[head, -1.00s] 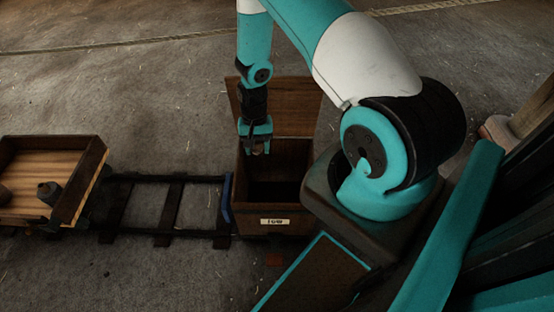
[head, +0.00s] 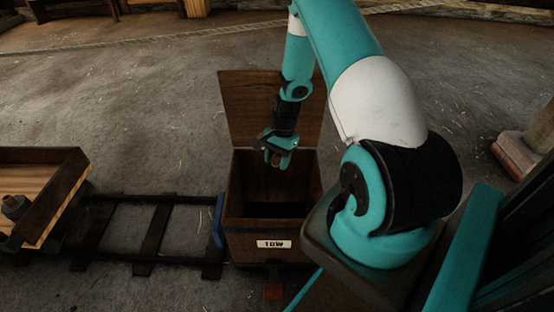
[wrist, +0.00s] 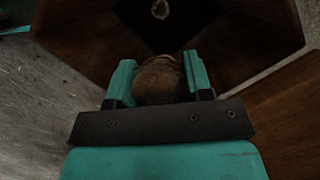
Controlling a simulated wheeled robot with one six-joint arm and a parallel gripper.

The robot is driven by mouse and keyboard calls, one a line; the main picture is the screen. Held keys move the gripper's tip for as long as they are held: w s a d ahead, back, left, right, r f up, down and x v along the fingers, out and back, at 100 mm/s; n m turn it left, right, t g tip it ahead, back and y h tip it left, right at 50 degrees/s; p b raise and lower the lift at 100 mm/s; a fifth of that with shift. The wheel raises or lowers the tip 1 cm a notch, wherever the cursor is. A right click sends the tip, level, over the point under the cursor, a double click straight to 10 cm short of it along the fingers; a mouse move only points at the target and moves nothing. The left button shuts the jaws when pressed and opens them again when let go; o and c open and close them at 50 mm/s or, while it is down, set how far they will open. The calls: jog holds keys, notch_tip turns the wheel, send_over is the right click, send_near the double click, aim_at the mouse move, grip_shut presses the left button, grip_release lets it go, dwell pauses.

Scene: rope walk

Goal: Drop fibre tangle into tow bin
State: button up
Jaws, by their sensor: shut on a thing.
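My gripper (head: 276,158) points down over the open mouth of the tow bin (head: 235,205), a dark wooden box with a raised lid and a "TOW" label on its front. In the wrist view my gripper (wrist: 159,82) is shut on a brown, rounded fibre tangle (wrist: 158,82), held between the teal fingers. The tangle shows only as a small brown bit in the head view (head: 275,159). Below it, in the wrist view, the bin's dark interior shows, with a small pale tan thing (wrist: 160,9) inside. Most of the bin's floor is in shadow.
Rails (head: 152,229) run left from the bin to a wooden cart (head: 60,197) with a dark object (head: 15,207) in it. A blue piece (head: 219,221) stands at the bin's left side. The floor behind is clear, with a rope (head: 130,42) across it.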

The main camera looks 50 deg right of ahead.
notch_tip(320, 180, down, 3)
jog(key=shift+r+b, duration=0.1)
jog(key=shift+b, duration=0.8)
jog(key=o, duration=1)
jog(key=shift+c, duration=0.2)
jog(key=p+v, duration=0.2)
jog(key=v, duration=0.5)
jog(key=shift+r+p, duration=0.3)
jog(key=shift+p, duration=0.1)
